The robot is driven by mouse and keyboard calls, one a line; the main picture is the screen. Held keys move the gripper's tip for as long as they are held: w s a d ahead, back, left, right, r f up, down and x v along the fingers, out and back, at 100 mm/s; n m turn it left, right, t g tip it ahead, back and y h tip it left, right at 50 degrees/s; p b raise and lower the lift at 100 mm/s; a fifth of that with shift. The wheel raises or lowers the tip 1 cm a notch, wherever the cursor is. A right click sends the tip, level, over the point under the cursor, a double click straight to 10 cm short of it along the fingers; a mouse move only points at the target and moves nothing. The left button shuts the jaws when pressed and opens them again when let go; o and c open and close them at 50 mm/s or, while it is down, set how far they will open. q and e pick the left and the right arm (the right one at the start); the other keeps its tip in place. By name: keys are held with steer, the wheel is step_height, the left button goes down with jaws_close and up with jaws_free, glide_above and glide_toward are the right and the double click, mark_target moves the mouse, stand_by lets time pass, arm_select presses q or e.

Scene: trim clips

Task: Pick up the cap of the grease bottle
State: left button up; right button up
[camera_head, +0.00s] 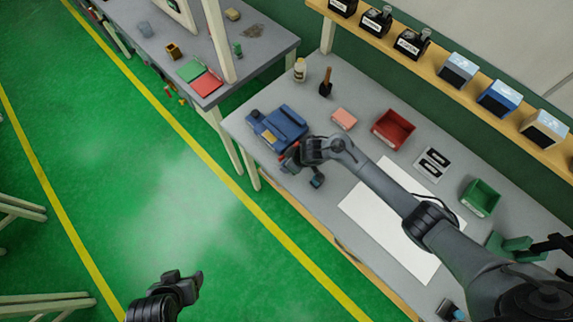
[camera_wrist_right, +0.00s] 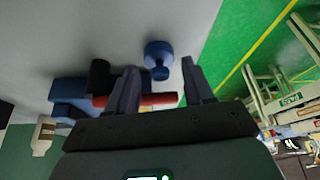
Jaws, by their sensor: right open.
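A small round dark blue piece with a narrower stub, which looks like a cap (camera_head: 317,181), sits near the front edge of the grey bench. In the right wrist view this blue piece (camera_wrist_right: 158,52) shows between and beyond my fingertips. A pale bottle (camera_head: 299,70), perhaps the grease bottle, stands upright at the back left of the bench. My right gripper (camera_wrist_right: 160,66) is open and empty, just left of the blue piece in the head view. Its fingers are largely hidden there. My left gripper (camera_head: 188,284) is over the green floor, away from the bench; its jaws are unclear.
A red-handled item (camera_wrist_right: 125,100) shows behind the fingers. A pink block (camera_head: 344,118), a red bin (camera_head: 393,129), a green bin (camera_head: 480,198) and a white sheet (camera_head: 365,220) are on the bench.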

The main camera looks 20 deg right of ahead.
steer(key=shift+x, duration=0.95)
steer(key=c, duration=0.8)
